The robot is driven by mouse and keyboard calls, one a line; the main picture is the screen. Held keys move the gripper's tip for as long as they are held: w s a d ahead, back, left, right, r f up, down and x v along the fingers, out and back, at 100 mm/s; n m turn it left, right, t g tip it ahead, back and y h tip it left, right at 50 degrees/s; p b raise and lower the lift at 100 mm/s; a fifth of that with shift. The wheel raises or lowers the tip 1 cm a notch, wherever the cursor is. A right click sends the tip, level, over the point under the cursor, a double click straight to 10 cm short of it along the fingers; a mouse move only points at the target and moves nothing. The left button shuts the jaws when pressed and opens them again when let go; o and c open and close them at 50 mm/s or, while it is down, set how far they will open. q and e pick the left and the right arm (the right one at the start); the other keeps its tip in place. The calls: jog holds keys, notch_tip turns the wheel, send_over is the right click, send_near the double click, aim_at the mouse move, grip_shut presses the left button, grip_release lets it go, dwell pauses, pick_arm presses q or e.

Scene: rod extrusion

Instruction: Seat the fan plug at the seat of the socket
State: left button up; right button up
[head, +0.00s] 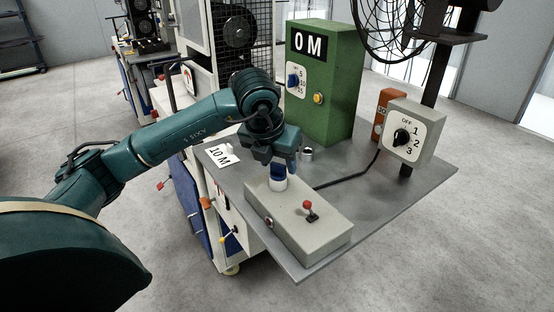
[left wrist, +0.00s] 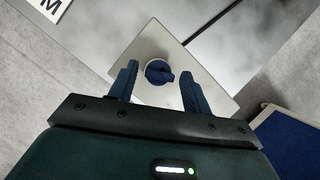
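A blue round piece with a raised bar, which looks like the plug (left wrist: 158,71), sits on a pale collar on top of the light grey box (head: 320,222). In the head view the white collar (head: 279,184) shows just below my left gripper (head: 282,164). In the left wrist view my left gripper (left wrist: 160,86) is open, with one blue finger on each side of the blue piece and gaps between. I cannot tell how deep the piece sits. My right gripper is not in view.
The box has a red-topped switch (head: 309,208). A black cable (head: 350,179) runs to the fan's dial box (head: 411,133).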

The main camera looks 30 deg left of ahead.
pick_arm(q)
jog(key=shift+o, duration=0.7)
jog(key=v, duration=1.3)
jog(key=shift+p, duration=0.45)
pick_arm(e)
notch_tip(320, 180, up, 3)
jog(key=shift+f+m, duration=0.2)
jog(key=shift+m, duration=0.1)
pick_arm(q)
jog(key=shift+r, duration=0.1)
